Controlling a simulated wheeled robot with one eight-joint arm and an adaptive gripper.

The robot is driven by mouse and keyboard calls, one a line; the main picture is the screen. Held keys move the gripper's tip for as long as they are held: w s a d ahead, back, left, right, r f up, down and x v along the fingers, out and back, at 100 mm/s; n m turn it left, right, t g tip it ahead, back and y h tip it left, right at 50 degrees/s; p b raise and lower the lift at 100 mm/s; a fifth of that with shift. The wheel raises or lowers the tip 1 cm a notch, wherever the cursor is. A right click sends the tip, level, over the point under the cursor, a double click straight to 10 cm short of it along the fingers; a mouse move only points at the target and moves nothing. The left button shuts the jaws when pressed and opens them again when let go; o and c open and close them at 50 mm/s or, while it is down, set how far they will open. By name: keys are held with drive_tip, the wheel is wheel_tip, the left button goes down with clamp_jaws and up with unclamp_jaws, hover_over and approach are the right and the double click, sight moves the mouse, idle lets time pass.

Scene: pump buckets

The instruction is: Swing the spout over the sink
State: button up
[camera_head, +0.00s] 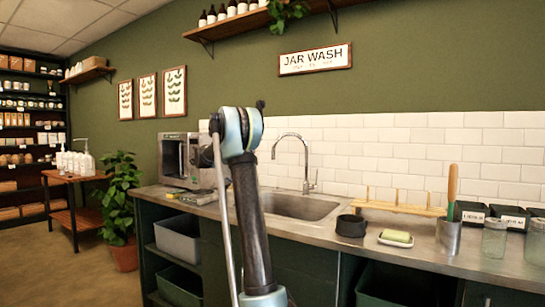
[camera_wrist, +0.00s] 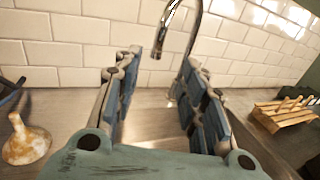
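The chrome faucet stands behind the sink; its gooseneck spout (camera_head: 291,136) arches to the left, with the outlet pointing down. I cannot tell whether the outlet is over the basin or the rear ledge. The steel sink (camera_head: 325,210) is set into the counter, its left part hidden by my arm. In the wrist view the spout (camera_wrist: 197,32) rises ahead, its outlet seen in the gap between the fingers. My gripper (camera_wrist: 161,62) is open, with nothing held; the faucet looks beyond the fingertips. In the head view my arm hides the gripper.
A black bowl (camera_head: 351,225), a soap dish (camera_head: 396,238) and a wooden rack (camera_head: 400,208) are right of the sink. A metal cup (camera_head: 448,238) and glass jars (camera_head: 494,240) stand farther right. A microwave (camera_head: 174,160) is at left. A whitish, brown-stained object (camera_wrist: 27,143) shows at wrist-view left.

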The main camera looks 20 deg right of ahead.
sight(274, 153)
drive_tip(key=x, duration=1.7)
drive_tip(key=shift+w+d+r, duration=0.1)
drive_tip(key=shift+d, duration=0.05)
drive_tip(key=shift+c, duration=0.3)
clamp_jaws()
